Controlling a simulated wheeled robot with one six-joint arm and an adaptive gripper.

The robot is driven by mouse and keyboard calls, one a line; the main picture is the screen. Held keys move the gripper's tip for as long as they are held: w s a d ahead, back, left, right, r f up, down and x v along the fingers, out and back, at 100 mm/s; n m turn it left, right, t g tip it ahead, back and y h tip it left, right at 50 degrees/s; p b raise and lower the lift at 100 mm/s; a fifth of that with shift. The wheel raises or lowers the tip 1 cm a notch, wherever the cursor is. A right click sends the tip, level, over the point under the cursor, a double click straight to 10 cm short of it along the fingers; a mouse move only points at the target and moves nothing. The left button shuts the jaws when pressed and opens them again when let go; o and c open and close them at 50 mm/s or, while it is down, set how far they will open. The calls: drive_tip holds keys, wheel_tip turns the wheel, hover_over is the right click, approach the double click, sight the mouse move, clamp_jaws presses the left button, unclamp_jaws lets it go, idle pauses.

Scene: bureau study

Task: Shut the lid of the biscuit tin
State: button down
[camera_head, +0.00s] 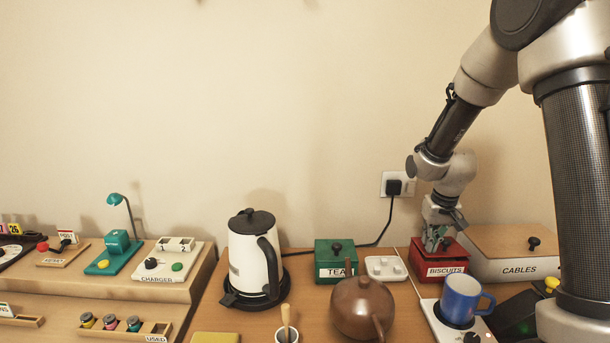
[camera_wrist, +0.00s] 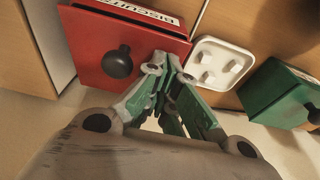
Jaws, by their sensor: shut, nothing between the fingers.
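The red biscuit tin (camera_head: 446,276), labelled BISCUITS, stands on the desk at the right in the head view. Its red lid (camera_wrist: 85,35) with a round black knob (camera_wrist: 117,63) shows in the wrist view. The lid appears to lie flat on the tin, with no clear gap. My gripper (camera_head: 433,248) is over the tin, pointing down. In the wrist view its green-padded fingers (camera_wrist: 168,62) are shut and empty at the lid's edge, beside the knob. I cannot tell whether they touch the lid. The gripper hides part of the lid in the head view.
A blue mug (camera_head: 459,300) and brown teapot (camera_head: 362,306) are in front. A black cord (camera_head: 385,225) runs behind.

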drive_tip(key=shift+f, duration=0.4)
drive_tip(key=shift+r, duration=3.55)
drive_tip(key=s+r, duration=0.4)
drive_tip(key=s, duration=0.5)
drive_tip(key=s+d+r+t, duration=0.1)
drive_tip(key=s+r, duration=0.4)
drive_tip(key=s, duration=0.5)
drive_tip(key=s+d+r+t, duration=0.1)
drive_tip(key=s+r, duration=0.3)
drive_tip(key=s, duration=0.5)
drive_tip(key=shift+s+r, duration=0.3)
drive_tip(key=shift+s, duration=0.05)
